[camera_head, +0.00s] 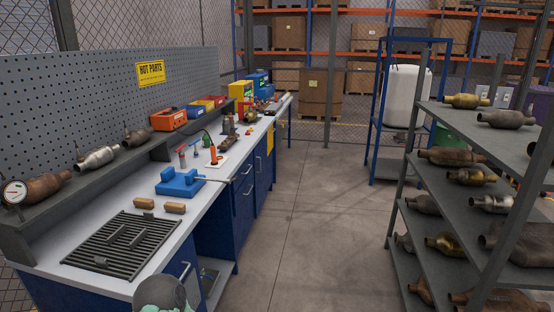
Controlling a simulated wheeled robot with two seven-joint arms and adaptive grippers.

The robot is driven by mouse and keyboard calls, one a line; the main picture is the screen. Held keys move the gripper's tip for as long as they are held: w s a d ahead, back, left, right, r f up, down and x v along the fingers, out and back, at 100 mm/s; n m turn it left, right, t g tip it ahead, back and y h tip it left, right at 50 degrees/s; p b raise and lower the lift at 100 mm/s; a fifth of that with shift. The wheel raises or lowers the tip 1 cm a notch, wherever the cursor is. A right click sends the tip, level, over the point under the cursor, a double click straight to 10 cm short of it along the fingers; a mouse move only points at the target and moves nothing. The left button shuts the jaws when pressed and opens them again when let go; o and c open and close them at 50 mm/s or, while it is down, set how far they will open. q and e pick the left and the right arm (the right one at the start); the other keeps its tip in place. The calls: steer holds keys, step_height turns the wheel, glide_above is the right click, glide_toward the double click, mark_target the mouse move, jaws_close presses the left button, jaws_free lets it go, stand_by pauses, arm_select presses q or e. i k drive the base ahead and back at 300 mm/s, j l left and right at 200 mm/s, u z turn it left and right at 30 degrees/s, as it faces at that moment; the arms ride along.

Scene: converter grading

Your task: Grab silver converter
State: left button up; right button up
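A silver converter (98,159) lies on the raised shelf along the pegboard at left, between a rusty brown converter (48,186) and a dull brown-grey one (137,137). A greyish converter (505,119) is on the rack's top shelf, near a brass-coloured one (466,101).
The workbench (115,201) holds a dark grate (116,243), two small wooden blocks, a blue vise-like tool (180,182) and several small tools. A gauge (14,192) stands at the shelf's near end. The floor (305,215) between the bench and the grey rack (445,133) is clear.

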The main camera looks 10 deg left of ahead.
mark_target(98, 157)
steer(key=i+u, duration=0.5)
steer(key=i+l+u, duration=0.35)
steer(key=i+u, duration=0.15)
steer(key=i+l+u, duration=0.5)
